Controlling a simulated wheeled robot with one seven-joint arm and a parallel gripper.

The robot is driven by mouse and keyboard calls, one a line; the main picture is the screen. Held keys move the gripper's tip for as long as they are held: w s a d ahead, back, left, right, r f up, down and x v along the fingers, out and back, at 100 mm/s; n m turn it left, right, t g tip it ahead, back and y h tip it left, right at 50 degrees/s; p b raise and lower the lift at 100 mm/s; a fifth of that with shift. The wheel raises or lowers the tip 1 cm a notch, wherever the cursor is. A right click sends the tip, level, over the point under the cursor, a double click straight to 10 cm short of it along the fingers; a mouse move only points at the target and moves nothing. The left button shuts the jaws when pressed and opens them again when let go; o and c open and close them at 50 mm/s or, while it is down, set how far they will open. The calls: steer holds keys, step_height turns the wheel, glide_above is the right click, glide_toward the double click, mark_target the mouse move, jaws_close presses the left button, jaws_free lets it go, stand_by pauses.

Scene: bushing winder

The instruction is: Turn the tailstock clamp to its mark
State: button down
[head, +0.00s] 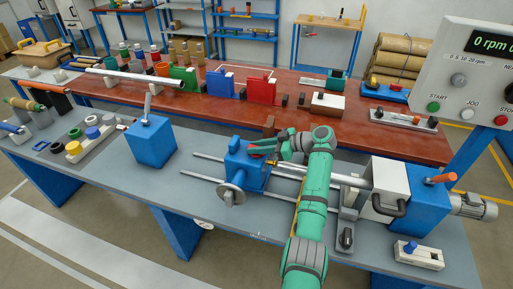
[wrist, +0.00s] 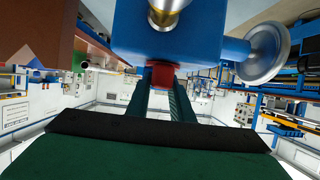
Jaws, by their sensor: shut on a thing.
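The tailstock is a blue block (head: 241,166) on two steel rails, with a round grey handwheel (head: 232,191) on its near side. In the wrist view the tailstock (wrist: 200,42) fills the top middle, with the handwheel (wrist: 266,54) at the right. The clamp is a red handle (head: 262,149) on the tailstock; it also shows in the wrist view (wrist: 160,76). My gripper (head: 278,148) reaches in from the right and is shut on the red clamp handle. In the wrist view my two fingers (wrist: 161,90) lie on either side of it. The clamp's mark cannot be made out.
A blue box with a lever (head: 151,143) stands left of the rails. A grey headstock (head: 391,186) with a blue housing is at the right. The control panel (head: 464,80) is at upper right. A red-topped bench (head: 330,131) with several parts runs behind.

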steer(key=shift+s+a+f, duration=0.1)
steer(key=shift+f, duration=0.05)
steer(key=c, duration=1.6)
jaws_free()
steer(key=shift+o, duration=0.2)
steer(key=v, duration=1.1)
steer(key=shift+a, duration=0.1)
